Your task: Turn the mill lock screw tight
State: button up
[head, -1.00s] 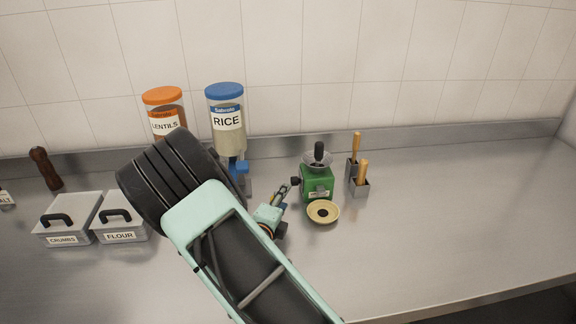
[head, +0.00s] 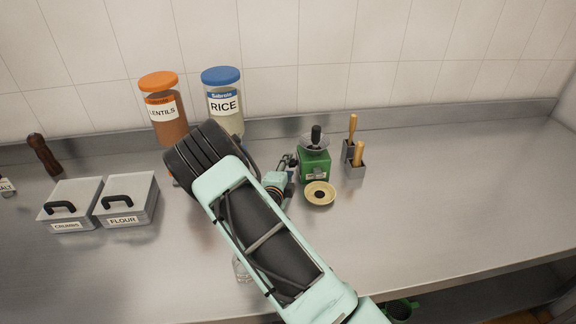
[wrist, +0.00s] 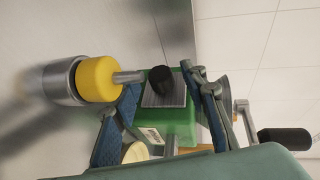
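The green mill (head: 314,165) stands on the counter, with a clear hopper and a black-handled crank on top. In the wrist view, the mill (wrist: 180,125) shows sideways. A round black knob (wrist: 162,80), which looks like the lock screw, sits on a grey plate on its near side. My gripper (head: 290,162) is just left of the mill in the head view. In the wrist view, my gripper (wrist: 165,105) is open, one blue-padded finger on each side of the knob. The fingers look apart from the knob; the distance is hard to tell. The head view does not show the knob clearly.
A cream dish (head: 319,193) lies before the mill; grey holders with wooden handles (head: 355,160) stand right of it. A yellow cylinder in a metal base (wrist: 95,78) is near my gripper. Lentils (head: 165,115) and rice (head: 224,105) jars stand behind. The counter's right is free.

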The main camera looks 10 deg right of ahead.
jog(key=shift+w+d, duration=0.1)
jog(key=shift+w, duration=0.15)
jog(key=shift+c, duration=0.7)
grip_shut()
jog(key=f+b, duration=0.1)
jog(key=b, duration=0.1)
jog(key=shift+t+b, duration=0.35)
jog(key=shift+t, duration=0.05)
jog(key=t+h+b, duration=0.1)
jog(key=b, duration=0.1)
jog(key=shift+m+b, duration=0.4)
jog(key=shift+r+t, duration=0.1)
jog(key=shift+t, duration=0.3)
jog(key=shift+r, duration=0.1)
jog(key=shift+o, duration=0.7)
grip_release()
